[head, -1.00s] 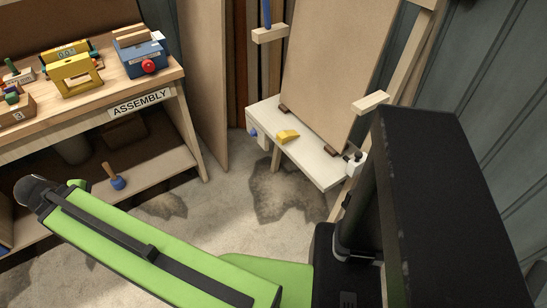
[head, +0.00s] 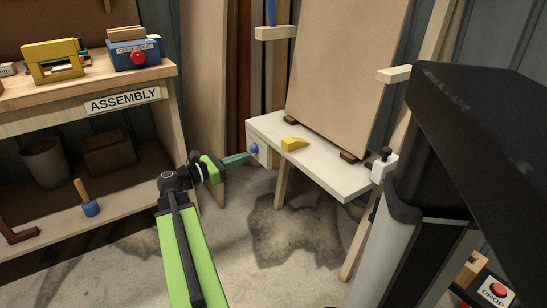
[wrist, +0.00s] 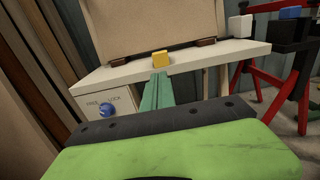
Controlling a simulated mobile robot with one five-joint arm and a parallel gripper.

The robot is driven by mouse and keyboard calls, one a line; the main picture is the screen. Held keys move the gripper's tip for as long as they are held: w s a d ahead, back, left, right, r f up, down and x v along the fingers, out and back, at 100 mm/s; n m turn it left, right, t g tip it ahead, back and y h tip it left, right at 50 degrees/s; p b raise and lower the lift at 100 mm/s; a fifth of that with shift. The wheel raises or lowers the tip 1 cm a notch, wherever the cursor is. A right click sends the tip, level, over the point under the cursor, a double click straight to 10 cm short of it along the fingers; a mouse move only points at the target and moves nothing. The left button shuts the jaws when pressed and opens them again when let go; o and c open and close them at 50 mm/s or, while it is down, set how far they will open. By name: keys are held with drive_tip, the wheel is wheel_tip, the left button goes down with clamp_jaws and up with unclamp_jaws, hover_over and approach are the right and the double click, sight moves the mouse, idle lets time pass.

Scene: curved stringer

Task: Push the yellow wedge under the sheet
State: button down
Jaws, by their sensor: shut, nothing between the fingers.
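The yellow wedge (head: 295,145) lies on the white bench top (head: 340,182), in front of the sheet's lower edge. The brown sheet (head: 335,80) stands on two dark blocks (head: 289,120), with a narrow gap under it between them. In the wrist view the wedge (wrist: 160,59) shows straight ahead, between the two blocks, with the sheet (wrist: 150,25) behind it. My gripper (head: 246,157) is shut and empty, its teal fingers at the bench's left end, apart from the wedge. In the wrist view the fingers (wrist: 158,76) appear just below the wedge.
A blue knob (head: 254,150) sits on the bench's left end, close to my fingertips; the wrist view shows it beside a lock label. A clamp (head: 383,165) stands at the bench's right end. The assembly workbench (head: 120,90) is at left. Bare floor lies between.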

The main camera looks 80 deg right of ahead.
sight(284, 143)
drive_tip(key=x, duration=1.4)
drive_tip(key=shift+w, duration=0.1)
